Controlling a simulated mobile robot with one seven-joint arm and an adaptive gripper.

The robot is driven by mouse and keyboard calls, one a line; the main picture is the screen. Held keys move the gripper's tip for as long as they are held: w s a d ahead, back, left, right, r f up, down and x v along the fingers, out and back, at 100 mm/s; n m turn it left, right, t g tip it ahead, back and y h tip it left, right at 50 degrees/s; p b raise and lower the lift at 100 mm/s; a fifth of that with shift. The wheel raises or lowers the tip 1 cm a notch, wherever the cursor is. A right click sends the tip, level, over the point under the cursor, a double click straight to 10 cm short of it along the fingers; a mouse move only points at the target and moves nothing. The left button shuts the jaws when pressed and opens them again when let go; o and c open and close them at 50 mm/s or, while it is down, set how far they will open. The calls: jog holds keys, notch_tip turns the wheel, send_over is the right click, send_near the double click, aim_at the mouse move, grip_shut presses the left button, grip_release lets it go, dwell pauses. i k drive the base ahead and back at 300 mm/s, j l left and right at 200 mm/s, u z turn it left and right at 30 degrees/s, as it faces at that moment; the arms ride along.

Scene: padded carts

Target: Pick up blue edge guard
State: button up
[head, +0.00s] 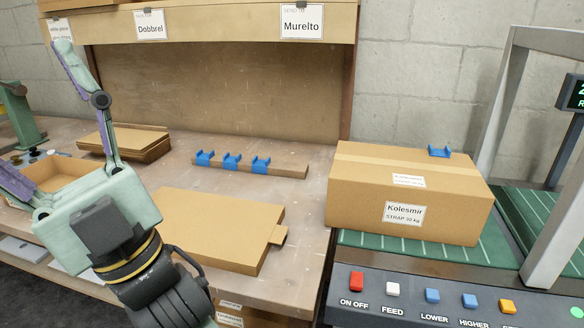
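Three blue edge guards sit in a row on a cardboard strip (288,170) on the bench: a left one (204,158), a middle one (232,162) and a right one (261,165). Another blue edge guard (439,151) rests on top of the closed Kolesmir carton (350,200), near its back edge. My gripper (35,112) is at the left of the view, its fingers spread wide and pointing up and left. One finger is partly cut off by the left edge. Nothing shows between the fingers, and the gripper is apart from all the guards.
A flat carton (215,225) lies on the bench (305,215), with stacked cardboard (125,143) behind my gripper. The Kolesmir carton stands on a green strapping-machine bed (400,250) with a button panel (430,305) in front and a grey frame (500,95) at right. A labelled shelf (220,22) overhangs the back.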

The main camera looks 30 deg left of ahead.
aim_at(258, 166)
jog(key=k+j, duration=0.1)
jog(key=j, duration=0.35)
jog(key=k+j+z, duration=0.1)
jog(key=j, duration=0.3)
jog(key=k+j, duration=0.1)
jog(key=j, duration=0.35)
jog(key=k+j+z, duration=0.1)
jog(key=j, duration=0.3)
jog(key=k+j, duration=0.15)
jog(key=j, duration=0.25)
jog(key=k+j+z, duration=0.15)
jog(key=j, duration=0.25)
jog(key=k+j, duration=0.1)
jog(key=j, duration=0.35)
jog(key=i, duration=1.45)
